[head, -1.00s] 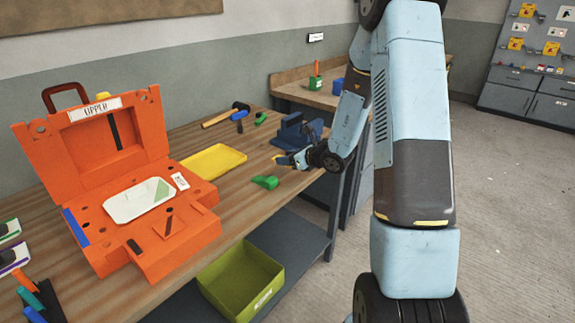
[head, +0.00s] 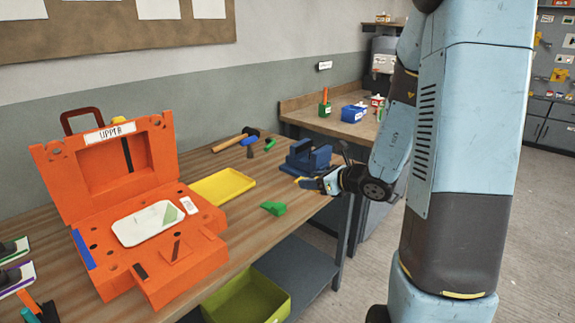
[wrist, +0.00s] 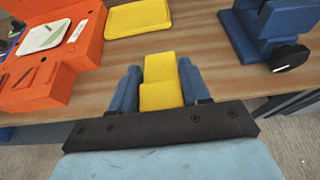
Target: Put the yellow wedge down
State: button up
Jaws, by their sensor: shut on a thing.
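The yellow wedge (wrist: 160,68) is held between the two blue fingers of my gripper (wrist: 160,84) in the wrist view. Only a small yellow tip of it (head: 298,180) shows in the head view. My gripper (head: 312,184) is shut on the wedge, over the front right part of the wooden workbench (head: 240,233), in front of the blue vice (head: 306,158). The wedge appears to be above the bench top; the exact gap cannot be told.
A green wedge-like piece (head: 273,208) lies left of my gripper. A yellow tray (head: 222,187) and an open orange mould case (head: 100,262) stand further left. A green bin (head: 250,300) is below the bench. Bare wood shows between the tray and the vice.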

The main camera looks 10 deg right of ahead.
jog(key=w+f+m+h, duration=0.1)
jog(key=w+f, duration=0.1)
jog(key=w, duration=0.3)
jog(key=w+f+m+t+h, duration=0.1)
jog(key=w+f, duration=0.1)
jog(key=w, duration=0.3)
jog(key=w+f+m+t+h, duration=0.1)
jog(key=w+f, duration=0.1)
jog(key=w, duration=0.3)
jog(key=shift+w, duration=0.1)
jog(key=shift+w+a+f+m+h, duration=0.1)
jog(key=shift+w+f+m+h, duration=0.15)
jog(key=shift+w+m+h, duration=0.2)
